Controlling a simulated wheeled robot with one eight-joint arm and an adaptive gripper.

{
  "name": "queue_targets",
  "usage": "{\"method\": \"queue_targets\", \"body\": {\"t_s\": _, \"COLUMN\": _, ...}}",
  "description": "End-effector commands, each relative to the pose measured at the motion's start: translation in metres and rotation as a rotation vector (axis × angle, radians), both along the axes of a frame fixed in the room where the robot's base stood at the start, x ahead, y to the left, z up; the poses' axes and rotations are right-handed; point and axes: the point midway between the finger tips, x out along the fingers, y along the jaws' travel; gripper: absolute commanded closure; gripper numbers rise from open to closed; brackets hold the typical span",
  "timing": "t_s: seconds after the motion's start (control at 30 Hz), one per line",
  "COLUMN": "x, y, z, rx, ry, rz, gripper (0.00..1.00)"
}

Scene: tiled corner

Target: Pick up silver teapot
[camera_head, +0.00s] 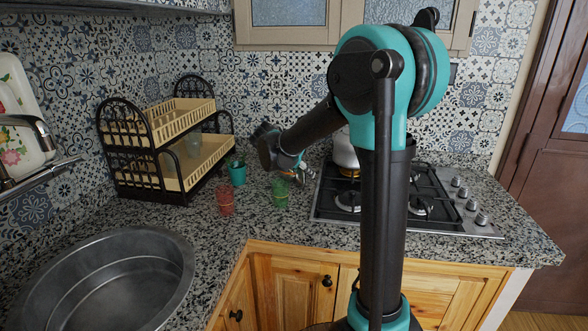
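A silver pot (345,153), which looks like the teapot, stands at the back left of the gas stove (328,208). My arm hides its right side, so I cannot see its whole shape or any handle. My gripper (303,173) is over the counter just left of the pot, near the stove's left edge. It looks apart from the pot. It is small and partly covered by my own arm, so I cannot tell whether its fingers are open or shut.
A red glass (225,200), a green glass (280,193) and a teal cup (237,173) stand on the granite counter (262,218) left of the stove. A two-tier dish rack (185,165) is behind them. A round metal sink (110,285) is front left. The tiled wall closes the back.

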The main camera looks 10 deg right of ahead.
Motion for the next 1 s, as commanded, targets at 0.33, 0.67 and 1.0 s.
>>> {"method": "queue_targets", "body": {"t_s": 0.33, "x": -0.0002, "y": 0.0003, "z": 0.0004, "rx": 0.000, "ry": 0.000, "rz": 0.000, "gripper": 0.92}}
{"method": "queue_targets", "body": {"t_s": 0.67, "x": -0.0003, "y": 0.0002, "z": 0.0004, "rx": -0.001, "ry": 0.000, "rz": -0.001, "gripper": 1.00}}
{"method": "queue_targets", "body": {"t_s": 1.0, "x": -0.0001, "y": 0.0001, "z": 0.0010, "rx": -0.001, "ry": -0.001, "rz": 0.000, "gripper": 1.00}}
